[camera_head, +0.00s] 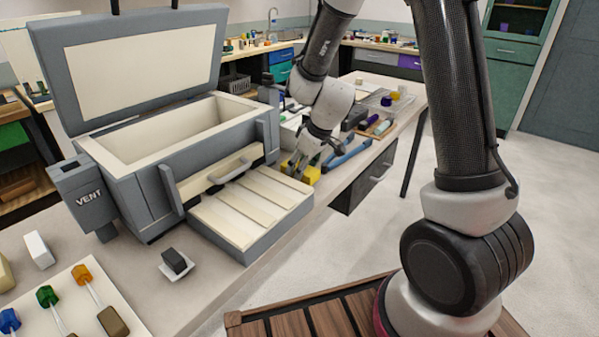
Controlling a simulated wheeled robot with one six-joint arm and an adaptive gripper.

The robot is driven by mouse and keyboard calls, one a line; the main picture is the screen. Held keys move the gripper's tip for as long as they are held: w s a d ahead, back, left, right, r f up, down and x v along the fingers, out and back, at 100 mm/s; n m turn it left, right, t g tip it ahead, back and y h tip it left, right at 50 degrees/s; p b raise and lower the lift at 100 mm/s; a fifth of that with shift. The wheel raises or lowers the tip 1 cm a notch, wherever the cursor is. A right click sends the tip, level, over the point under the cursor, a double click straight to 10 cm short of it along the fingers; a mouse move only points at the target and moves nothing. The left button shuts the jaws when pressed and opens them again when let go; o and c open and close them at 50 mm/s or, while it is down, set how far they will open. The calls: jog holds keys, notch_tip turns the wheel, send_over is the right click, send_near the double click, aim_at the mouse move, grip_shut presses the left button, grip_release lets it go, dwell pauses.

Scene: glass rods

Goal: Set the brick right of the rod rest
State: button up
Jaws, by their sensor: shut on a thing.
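My gripper (298,166) is at the right end of the bench furnace, low over the bench and pointing down. It is shut on a yellow block (312,173), which shows around the fingers and is partly hidden by them. I cannot tell whether the block touches the bench. No rod rest can be told for certain. A pale board (75,300) at lower left carries glass rods with blue, green and orange ends, and brown blocks.
The grey furnace (140,200) stands with its lid raised and a slatted shelf (250,210) in front. A dark block (174,261) sits on a small white tile.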

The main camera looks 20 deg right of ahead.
jog(key=shift+f, duration=0.8)
jog(key=o, duration=1.1)
jog(key=shift+f, duration=0.1)
jog(key=shift+o, duration=0.2)
jog(key=v, duration=1.2)
jog(key=s+d+r+m+h, duration=0.1)
jog(key=s+d+r+m, duration=0.2)
jog(key=s+d+r, duration=0.3)
jog(key=s+d+r+m+h, duration=0.1)
jog(key=s+d+r+m, duration=0.3)
jog(key=s, duration=1.2)
notch_tip(320, 180, up, 3)
jog(key=shift+s+d+f+h, duration=0.25)
jog(key=shift+s+d+h, duration=0.15)
jog(key=shift+d, duration=0.75)
